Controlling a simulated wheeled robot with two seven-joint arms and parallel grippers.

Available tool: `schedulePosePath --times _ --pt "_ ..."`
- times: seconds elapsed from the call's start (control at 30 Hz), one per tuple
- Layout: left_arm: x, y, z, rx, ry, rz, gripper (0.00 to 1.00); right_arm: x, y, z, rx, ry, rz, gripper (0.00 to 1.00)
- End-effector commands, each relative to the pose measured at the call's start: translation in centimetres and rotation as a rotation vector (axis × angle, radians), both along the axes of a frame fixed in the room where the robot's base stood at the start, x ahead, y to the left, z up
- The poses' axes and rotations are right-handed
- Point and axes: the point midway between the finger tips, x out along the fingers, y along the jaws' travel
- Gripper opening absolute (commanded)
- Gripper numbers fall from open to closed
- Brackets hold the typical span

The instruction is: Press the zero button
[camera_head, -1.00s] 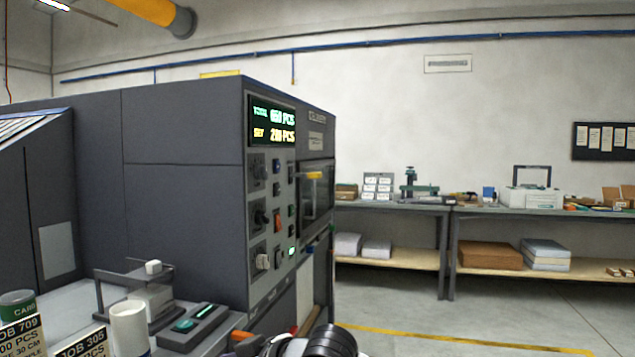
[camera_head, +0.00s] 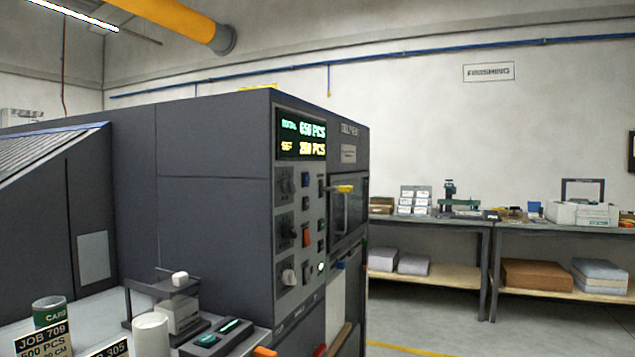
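The control panel (camera_head: 291,262) is on the narrow side of a large dark grey machine (camera_head: 214,135). It carries several knobs and small square buttons in dark, blue, green and orange-red, and one small lit white-green button (camera_head: 321,267) low on its right. The button labels are too small to read, so I cannot tell which one is the zero button. A display (camera_head: 301,136) above the panel shows two lines, a green one reading about 650 PCS and a yellow one reading about 200 PCS. Neither of my grippers is in view.
A grey side table (camera_head: 112,307) at lower left holds job cards, a green can (camera_head: 49,312), a white cylinder (camera_head: 150,334) and small devices. Workbenches (camera_head: 485,226) with boxes stand along the back wall. Open floor (camera_head: 440,318) lies right of the machine.

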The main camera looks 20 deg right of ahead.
Motion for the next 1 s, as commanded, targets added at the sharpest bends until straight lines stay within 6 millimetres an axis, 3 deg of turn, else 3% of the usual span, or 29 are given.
schedulePosePath --times 0.17,0.67,1.0 --pt "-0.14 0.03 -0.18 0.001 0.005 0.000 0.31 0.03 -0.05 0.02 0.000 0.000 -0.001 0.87" --pt "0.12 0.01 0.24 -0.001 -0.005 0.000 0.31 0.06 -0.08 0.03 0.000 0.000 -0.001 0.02" --pt "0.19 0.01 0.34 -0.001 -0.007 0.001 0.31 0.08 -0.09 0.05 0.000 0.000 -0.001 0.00"
